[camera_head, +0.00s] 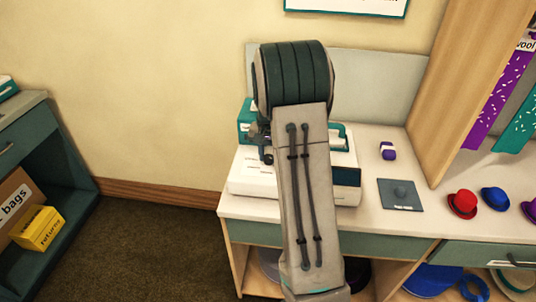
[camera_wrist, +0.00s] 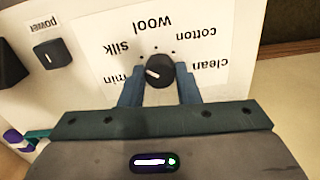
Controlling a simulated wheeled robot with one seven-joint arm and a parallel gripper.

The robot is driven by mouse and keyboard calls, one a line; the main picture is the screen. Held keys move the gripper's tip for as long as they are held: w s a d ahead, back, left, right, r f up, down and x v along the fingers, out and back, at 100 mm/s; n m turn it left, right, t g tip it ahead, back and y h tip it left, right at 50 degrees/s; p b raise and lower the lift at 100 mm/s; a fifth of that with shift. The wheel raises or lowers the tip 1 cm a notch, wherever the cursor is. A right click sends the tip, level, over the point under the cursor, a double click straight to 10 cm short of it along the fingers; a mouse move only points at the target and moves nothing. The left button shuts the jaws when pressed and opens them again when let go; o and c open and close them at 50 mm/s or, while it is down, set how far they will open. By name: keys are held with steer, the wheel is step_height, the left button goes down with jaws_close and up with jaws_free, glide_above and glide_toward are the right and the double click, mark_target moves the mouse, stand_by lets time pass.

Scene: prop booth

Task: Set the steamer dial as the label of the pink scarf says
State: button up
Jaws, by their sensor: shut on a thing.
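In the wrist view the black steamer dial (camera_wrist: 164,80) sits between the two fingers of my gripper (camera_wrist: 159,68), which is shut on it. Its white pointer mark faces left in the picture, towards the side where "silk" and "min" are printed; the exact mark is unclear. "Wool", "cotton" and "clean" are also printed around it, all upside down. In the head view my arm covers the gripper, the dial and much of the white and teal steamer (camera_head: 256,183). A purple speckled scarf (camera_head: 498,100) hangs at the right under a label reading "wool" (camera_head: 525,44). I see no clearly pink scarf.
A power knob (camera_wrist: 53,54) is left of the dial. Right of the steamer are a small purple and white object (camera_head: 388,151), a grey plate (camera_head: 401,195) and hats, including a red one (camera_head: 463,204). A teal scarf (camera_head: 520,128) hangs at the right edge.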

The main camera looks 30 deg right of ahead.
steer(key=o, duration=1)
steer(key=shift+a, duration=0.1)
step_height(320, 180, up, 14)
steer(key=shift+f, duration=0.1)
